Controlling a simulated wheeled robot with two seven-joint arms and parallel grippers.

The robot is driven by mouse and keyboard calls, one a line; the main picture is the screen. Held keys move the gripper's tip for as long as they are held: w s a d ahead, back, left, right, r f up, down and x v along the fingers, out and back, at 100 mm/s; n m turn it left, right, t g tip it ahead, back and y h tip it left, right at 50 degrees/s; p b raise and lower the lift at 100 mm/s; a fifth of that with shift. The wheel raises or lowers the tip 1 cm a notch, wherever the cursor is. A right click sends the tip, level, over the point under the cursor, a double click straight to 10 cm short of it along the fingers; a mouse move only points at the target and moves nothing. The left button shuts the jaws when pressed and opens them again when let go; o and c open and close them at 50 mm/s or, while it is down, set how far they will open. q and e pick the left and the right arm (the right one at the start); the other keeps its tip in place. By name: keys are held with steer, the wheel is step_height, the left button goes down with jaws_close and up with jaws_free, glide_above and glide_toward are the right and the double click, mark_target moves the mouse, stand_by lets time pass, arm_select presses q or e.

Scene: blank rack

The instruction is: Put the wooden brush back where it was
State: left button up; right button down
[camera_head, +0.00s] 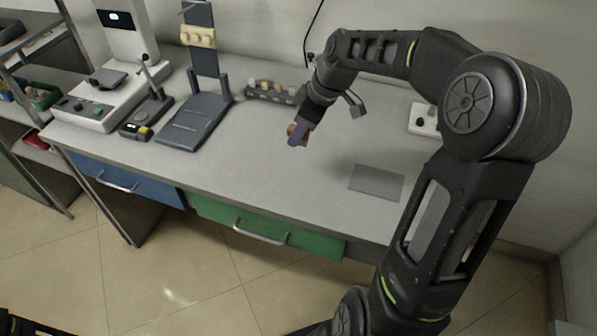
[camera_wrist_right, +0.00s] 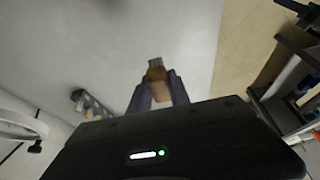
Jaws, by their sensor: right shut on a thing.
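The wooden brush (camera_wrist_right: 156,72) is between the fingers of my right gripper (camera_wrist_right: 158,97) in the right wrist view. Its brown handle lies between the purple fingers and its bristle end points away from the wrist. In the head view my right gripper (camera_head: 297,134) is shut on the brush, and only a small brown part of the brush (camera_head: 291,129) shows beside the fingers. The gripper is over the grey table (camera_head: 260,150), left of a flat grey plate (camera_head: 376,182). My left gripper is not in view.
A dark stand (camera_head: 195,122) and a white instrument (camera_head: 95,108) stand at the left of the table. A dark rack with small pieces (camera_head: 270,93) is at the back. A white socket box (camera_head: 424,118) is at the right. The table's middle front is clear.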

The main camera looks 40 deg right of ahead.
glide_above(293, 169)
steer(key=s, duration=0.1)
steer(key=shift+s+d+f, duration=0.1)
steer(key=shift+d+f, duration=0.1)
steer(key=shift+f, duration=1.35)
steer(key=shift+d+f, duration=0.2)
steer(key=shift+f, duration=1.35)
steer(key=shift+f+p, duration=0.35)
steer(key=shift+f, duration=1.5)
steer(key=shift+f, duration=0.2)
steer(key=c, duration=1.2)
jaws_free()
steer(key=shift+r, duration=0.1)
steer(key=v, duration=1.2)
steer(key=shift+b, duration=0.3)
